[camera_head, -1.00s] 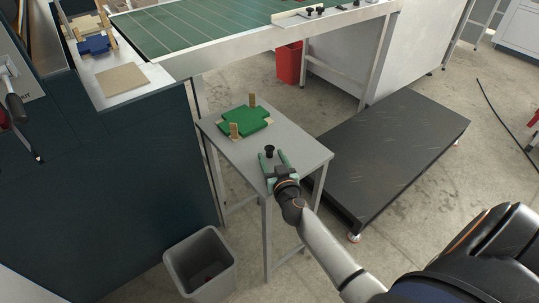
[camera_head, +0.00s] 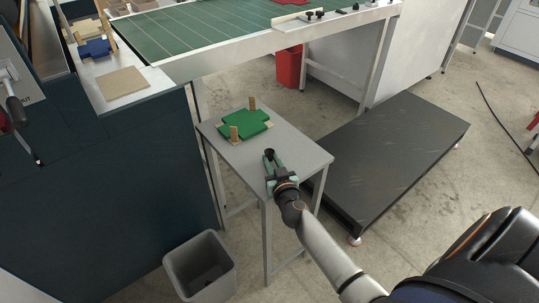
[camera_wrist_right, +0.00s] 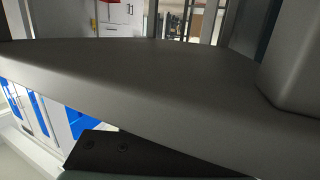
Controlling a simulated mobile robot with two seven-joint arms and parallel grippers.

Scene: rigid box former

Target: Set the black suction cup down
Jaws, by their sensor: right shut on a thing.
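The small black suction cup (camera_head: 269,152) shows in the head view over the front part of the small grey table (camera_head: 305,157). My right gripper (camera_head: 271,159), with green fingers, is shut on it. The fingers hide its lower part, so I cannot tell whether it touches the tabletop. In the right wrist view a large dark grey surface fills most of the picture, and the cup cannot be made out. My left gripper is not in view.
A green cross-shaped piece with wooden blocks (camera_head: 245,125) lies at the table's back left. A grey bin (camera_head: 201,262) stands at front left, a low black platform (camera_head: 400,155) at right. The green-topped conveyor (camera_head: 200,30) runs behind. Bare tabletop lies right of my gripper.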

